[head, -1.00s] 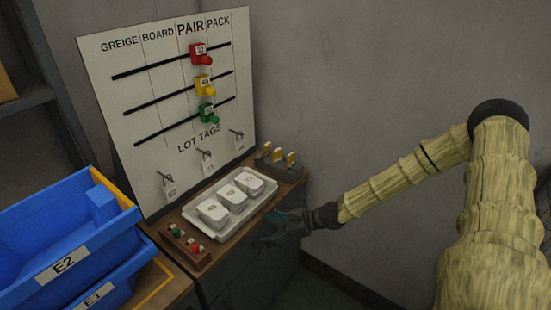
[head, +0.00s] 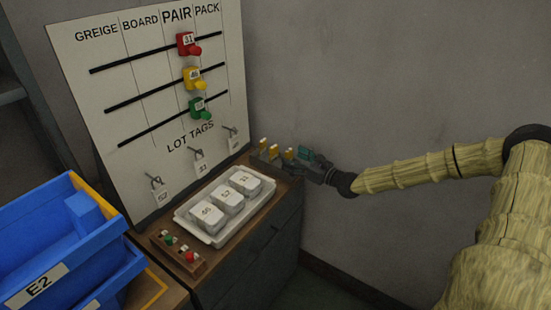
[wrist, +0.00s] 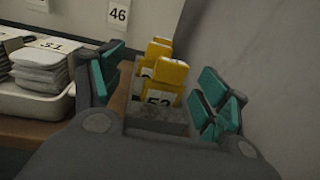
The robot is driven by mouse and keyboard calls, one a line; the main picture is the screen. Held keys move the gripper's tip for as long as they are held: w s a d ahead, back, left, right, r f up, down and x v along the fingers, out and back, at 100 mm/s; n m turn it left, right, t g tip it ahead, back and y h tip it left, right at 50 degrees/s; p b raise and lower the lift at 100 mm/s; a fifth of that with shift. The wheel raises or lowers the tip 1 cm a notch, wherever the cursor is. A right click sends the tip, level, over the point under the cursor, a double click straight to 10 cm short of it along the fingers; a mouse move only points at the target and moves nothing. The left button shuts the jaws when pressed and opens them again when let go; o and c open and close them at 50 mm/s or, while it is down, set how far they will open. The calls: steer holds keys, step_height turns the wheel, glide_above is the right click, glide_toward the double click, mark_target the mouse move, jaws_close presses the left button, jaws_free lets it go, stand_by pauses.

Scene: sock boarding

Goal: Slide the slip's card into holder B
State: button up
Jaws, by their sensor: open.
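Several yellow-topped cards stand upright in a row at the back right of the cabinet top, one of them here (head: 263,143). In the wrist view the nearest yellow card (wrist: 171,72) has a white face with a partly hidden number, perhaps 52, above a dark grey block (wrist: 157,118). My gripper (head: 308,157) is at the right end of this row. In the wrist view my gripper (wrist: 163,88) is open and empty, its teal pads left and right of the nearest card in the picture. I cannot make out any holder lettered B, nor a slip.
A white tray (head: 181,215) holds packs numbered 46, 52 and 31. The board (head: 75,60) stands behind, with lot tags on hooks. Blue bins (head: 60,235) are left; a grey wall (head: 400,90) is right.

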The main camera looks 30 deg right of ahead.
mark_target(288, 156)
steer(key=shift+a+b+x, duration=0.25)
steer(key=shift+b+x, duration=0.35)
steer(key=shift+x, duration=0.9)
steer(key=b+x, duration=0.2)
steer(key=x, duration=0.1)
steer(key=shift+w+a+f, duration=0.1)
steer(key=shift+w, duration=0.7)
steer(key=c, duration=0.9)
